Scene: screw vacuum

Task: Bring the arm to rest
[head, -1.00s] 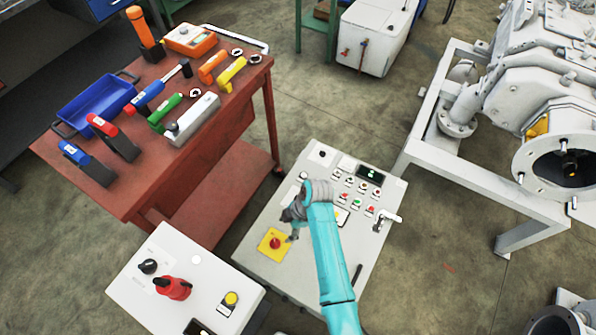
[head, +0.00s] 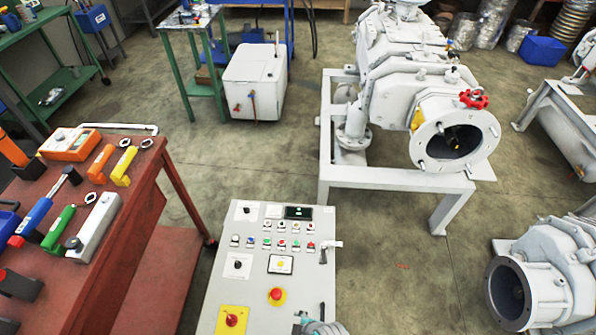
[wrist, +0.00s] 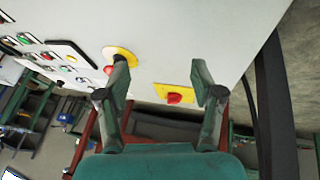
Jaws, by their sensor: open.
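My gripper (wrist: 160,88) shows in the wrist view with its two dark green fingers spread apart and nothing between them. Beyond the fingers is the pale face of the control panel (wrist: 210,35). The yellow plate with a red knob (wrist: 174,97) appears between the fingers in that view, and the red button on a round yellow base (wrist: 119,56) is partly behind the left finger. In the head view, only a small grey and teal part of my arm shows at the bottom edge, in front of the control panel (head: 222,275).
The red tool table (head: 125,220) stands left of the panel, with several tools on it. The white pump (head: 400,90) on its frame stands behind and to the right. A second machine (head: 535,260) is at the lower right. Bare floor lies between panel and pump.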

